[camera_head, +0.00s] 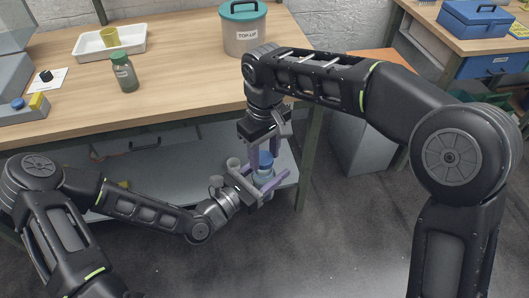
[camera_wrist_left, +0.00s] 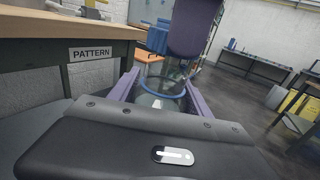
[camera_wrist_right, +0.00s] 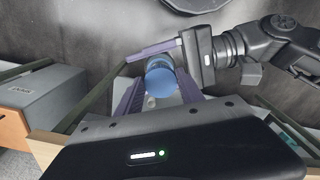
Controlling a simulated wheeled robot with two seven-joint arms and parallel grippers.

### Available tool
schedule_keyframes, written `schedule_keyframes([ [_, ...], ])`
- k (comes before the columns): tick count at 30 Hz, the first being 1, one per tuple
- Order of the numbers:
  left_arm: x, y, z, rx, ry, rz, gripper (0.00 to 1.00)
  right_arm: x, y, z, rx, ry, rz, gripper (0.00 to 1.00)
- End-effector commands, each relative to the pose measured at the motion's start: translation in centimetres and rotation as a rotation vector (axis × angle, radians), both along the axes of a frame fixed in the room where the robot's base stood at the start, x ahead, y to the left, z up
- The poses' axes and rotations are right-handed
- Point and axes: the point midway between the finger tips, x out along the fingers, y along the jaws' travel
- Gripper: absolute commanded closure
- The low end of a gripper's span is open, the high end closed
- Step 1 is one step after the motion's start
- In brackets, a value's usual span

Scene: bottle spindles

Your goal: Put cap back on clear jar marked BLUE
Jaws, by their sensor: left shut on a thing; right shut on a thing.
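The clear jar (camera_head: 263,179) is held upright in front of the bench, below the tabletop. My left gripper (camera_head: 262,188) is shut around its body. The jar (camera_wrist_left: 160,82) also shows between the purple fingers in the left wrist view, with a blue band around it. My right gripper (camera_head: 266,150) comes down from above and is shut on a blue cap (camera_head: 266,159). The cap (camera_wrist_right: 160,80) shows between its fingers in the right wrist view. The cap is over the jar's mouth; I cannot tell whether it is seated. No jar lettering is readable.
The wooden bench (camera_head: 180,60) holds a green bottle (camera_head: 124,73), a white tray (camera_head: 90,46) with a yellow cup (camera_head: 110,37), and a TOP UP bucket (camera_head: 243,30). A grey lower shelf (camera_head: 160,160) lies behind my grippers. A blue toolbox (camera_head: 475,20) stands at the right.

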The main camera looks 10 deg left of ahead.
Motion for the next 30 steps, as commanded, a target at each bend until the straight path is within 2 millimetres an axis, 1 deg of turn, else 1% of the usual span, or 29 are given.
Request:
schedule_keyframes([
  [9, 0.0, 0.0, 0.1, -0.001, -0.002, 0.000, 1.00, 0.0, 0.0, -1.6, -0.001, 0.001, -0.004, 0.93],
  [30, 0.0, 0.0, 0.1, -0.001, -0.002, 0.000, 1.00, 0.0, 0.0, -1.7, -0.001, 0.001, -0.005, 0.93],
])
